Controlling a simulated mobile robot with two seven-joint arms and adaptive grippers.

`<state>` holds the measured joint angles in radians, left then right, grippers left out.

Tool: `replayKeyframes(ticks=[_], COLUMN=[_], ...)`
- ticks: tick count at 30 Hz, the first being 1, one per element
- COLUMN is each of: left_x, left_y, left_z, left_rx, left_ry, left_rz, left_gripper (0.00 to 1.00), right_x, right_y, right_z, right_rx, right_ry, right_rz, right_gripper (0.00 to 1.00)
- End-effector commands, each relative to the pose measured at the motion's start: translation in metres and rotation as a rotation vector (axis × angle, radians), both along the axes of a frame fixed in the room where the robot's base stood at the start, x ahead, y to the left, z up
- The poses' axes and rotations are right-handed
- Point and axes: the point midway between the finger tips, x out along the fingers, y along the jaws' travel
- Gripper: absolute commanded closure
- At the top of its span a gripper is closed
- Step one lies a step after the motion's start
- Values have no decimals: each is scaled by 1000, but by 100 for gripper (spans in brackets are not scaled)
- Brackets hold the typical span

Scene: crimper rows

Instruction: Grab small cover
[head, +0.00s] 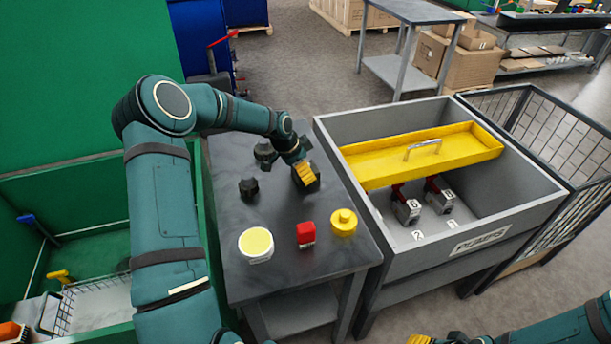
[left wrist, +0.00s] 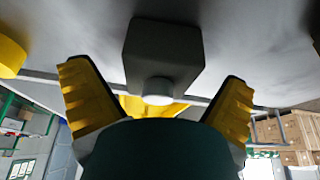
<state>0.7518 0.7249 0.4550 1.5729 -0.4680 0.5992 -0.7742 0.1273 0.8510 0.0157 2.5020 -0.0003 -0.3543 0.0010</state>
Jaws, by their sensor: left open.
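My left gripper (head: 303,172) is open at a dark block (head: 309,186) on the grey table. In the left wrist view the dark block (left wrist: 162,52), with a pale round stub, sits between the spread yellow fingers of the left gripper (left wrist: 158,98); I cannot tell whether they touch it. Other small pieces on the table are a dark knob (head: 248,187), a yellow round piece with a raised knob (head: 343,222), a red block (head: 305,234) and a pale yellow disc (head: 256,243). No label tells which is the small cover. My right gripper (head: 420,340) is mostly cut off at the bottom edge.
A grey bin (head: 334,137) marked PUMPS stands right of the table (head: 285,275). A yellow tray-like panel with a handle (head: 380,163) lies across it, above grey pumps (head: 407,208). A wire-mesh cage (head: 550,125) stands farther right. A green container (head: 60,185) is at left.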

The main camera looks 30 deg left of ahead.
Motion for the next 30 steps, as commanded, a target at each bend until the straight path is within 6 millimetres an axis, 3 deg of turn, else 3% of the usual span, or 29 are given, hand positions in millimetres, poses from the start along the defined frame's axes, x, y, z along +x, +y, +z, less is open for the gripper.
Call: replayKeyframes(ticks=[3,10,11,15,17,18,30], left_x=[5,6,5,5,5,5,6], left_y=[-4,-4,-4,-4,-4,-4,-4], left_z=[-16,-17,-17,-17,-17,-17,-9], left_rx=[-1,-1,-1,-1,-1,-1,1], left_ry=[1,1,1,1,1,1,-3], left_rz=[-2,0,0,0,0,0,0], left_gripper=[0,0,4,53,74,79,79], right_x=[1,1,1,1,1,1,1], right_y=[0,0,0,0,0,0,0], right_z=[-5,-4,-4,-4,-4,-4,-2], right_rx=[0,0,0,0,0,0,0], right_ry=[-2,-2,-2,-2,-2,-2,-2], right_rz=[-1,-1,-1,-1,-1,-1,-1], right_gripper=[53,53,53,53,53,53,53])
